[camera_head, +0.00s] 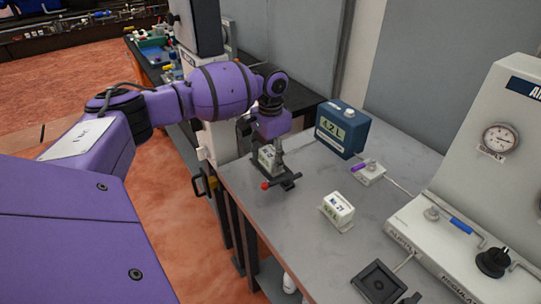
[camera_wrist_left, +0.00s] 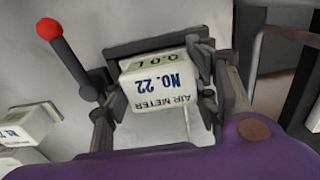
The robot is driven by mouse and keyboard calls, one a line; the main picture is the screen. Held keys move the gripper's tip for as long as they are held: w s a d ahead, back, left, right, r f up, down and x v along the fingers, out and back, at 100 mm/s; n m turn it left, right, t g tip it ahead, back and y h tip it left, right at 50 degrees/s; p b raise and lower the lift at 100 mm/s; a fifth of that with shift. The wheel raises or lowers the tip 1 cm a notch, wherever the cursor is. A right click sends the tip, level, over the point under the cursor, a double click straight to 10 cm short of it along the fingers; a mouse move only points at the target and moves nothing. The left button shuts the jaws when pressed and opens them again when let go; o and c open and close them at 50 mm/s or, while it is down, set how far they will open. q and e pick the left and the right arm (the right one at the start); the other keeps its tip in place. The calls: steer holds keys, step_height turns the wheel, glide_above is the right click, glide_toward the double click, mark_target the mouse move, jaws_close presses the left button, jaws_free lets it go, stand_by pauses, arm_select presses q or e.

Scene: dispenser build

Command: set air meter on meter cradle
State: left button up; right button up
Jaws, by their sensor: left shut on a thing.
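The air meter, a small white block marked "NO. 22" and "AIR METER", shows in the wrist view (camera_wrist_left: 158,90) and in the head view (camera_head: 267,157). My left gripper (camera_wrist_left: 155,115), also in the head view (camera_head: 269,152), points down and is shut on it. A dark bracket with a red-knobbed lever, seemingly the meter cradle (camera_head: 283,182), is right at the meter on the bench's near left corner. In the wrist view the dark cradle frame (camera_wrist_left: 150,43) runs along the meter's far side. I cannot tell whether the meter rests in it. My right gripper is not in view.
A second white meter, "No. 21" (camera_head: 338,208), stands on the grey bench (camera_head: 300,225). A blue box with a display (camera_head: 342,130) stands behind. A small valve block (camera_head: 368,173), a dark square tray (camera_head: 378,283) and a gauge panel (camera_head: 500,110) are to the right.

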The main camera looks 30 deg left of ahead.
mark_target(270, 152)
arm_select(q)
steer(key=o, duration=1.6)
steer(key=shift+f, duration=0.1)
step_height(270, 152, up, 11)
steer(key=shift+r, duration=0.7)
steer(key=shift+s+f, duration=0.1)
steer(key=shift+f, duration=0.05)
